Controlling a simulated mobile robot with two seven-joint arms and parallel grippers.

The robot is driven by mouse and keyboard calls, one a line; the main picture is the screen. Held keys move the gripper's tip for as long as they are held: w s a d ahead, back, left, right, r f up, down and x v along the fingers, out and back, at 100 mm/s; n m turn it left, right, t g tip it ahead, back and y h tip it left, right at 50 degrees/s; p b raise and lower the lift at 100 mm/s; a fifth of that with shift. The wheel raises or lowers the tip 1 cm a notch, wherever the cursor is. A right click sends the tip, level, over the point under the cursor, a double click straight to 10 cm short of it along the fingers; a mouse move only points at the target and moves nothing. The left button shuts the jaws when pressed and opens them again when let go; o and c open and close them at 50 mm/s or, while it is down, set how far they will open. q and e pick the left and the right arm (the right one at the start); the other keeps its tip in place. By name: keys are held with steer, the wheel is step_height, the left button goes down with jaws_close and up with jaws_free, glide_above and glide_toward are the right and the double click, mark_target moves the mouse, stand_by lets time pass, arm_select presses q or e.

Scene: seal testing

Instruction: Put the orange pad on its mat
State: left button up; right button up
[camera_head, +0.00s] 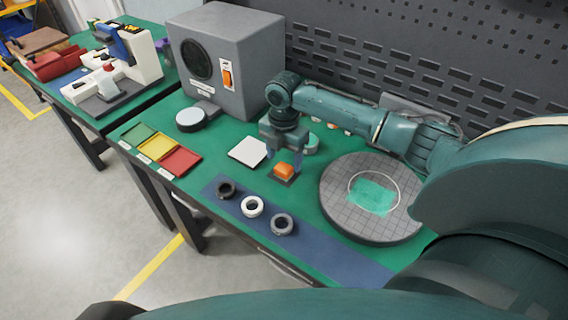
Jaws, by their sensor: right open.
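The orange pad (284,170) is a small block on the green tabletop. It sits on a small dark square mat (284,181), right of a white square plate. My right gripper (284,155) points down just above and behind the pad, with its fingers apart. Whether the fingertips touch the pad cannot be told from this angle. My left gripper is not in view.
Three rings, black (226,189), white (252,206) and grey (281,224), lie on a blue strip in front. A round gridded plate (335,205) stands right. Green, yellow (160,147) and red squares lie left. A grey box machine (243,60) stands behind.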

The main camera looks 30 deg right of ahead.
mark_target(284, 167)
step_height(284, 167, up, 8)
steer(key=shift+r, duration=0.25)
steer(key=shift+f, duration=0.1)
stand_by(0.4)
